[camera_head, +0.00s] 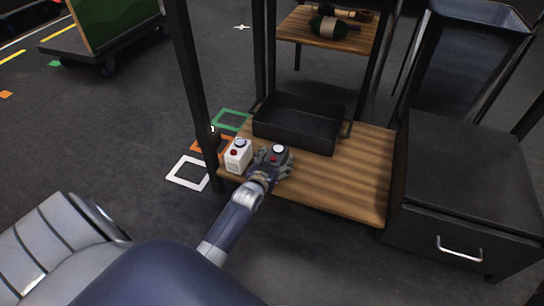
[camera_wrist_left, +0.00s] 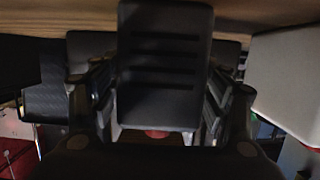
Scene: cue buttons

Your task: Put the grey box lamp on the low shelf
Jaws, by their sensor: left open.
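The grey box lamp (camera_head: 278,154) is a small dark box with a white round top and a red spot, at the front left of the wooden low shelf (camera_head: 345,185). It appears to stand on the board. My left gripper (camera_head: 272,163) is at the box, with its fingers open on either side of it. In the left wrist view the box (camera_wrist_left: 165,65) shows its dark slotted face between the two fingers (camera_wrist_left: 160,100). Finger contact is too dark to tell. My right gripper is not in view.
A white box with a red button (camera_head: 238,156) stands just left of the grey box. A black tray (camera_head: 296,125) lies behind them. A black drawer cabinet (camera_head: 465,190) stands right of the shelf, and a dark post (camera_head: 193,75) left. The shelf's right part is clear.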

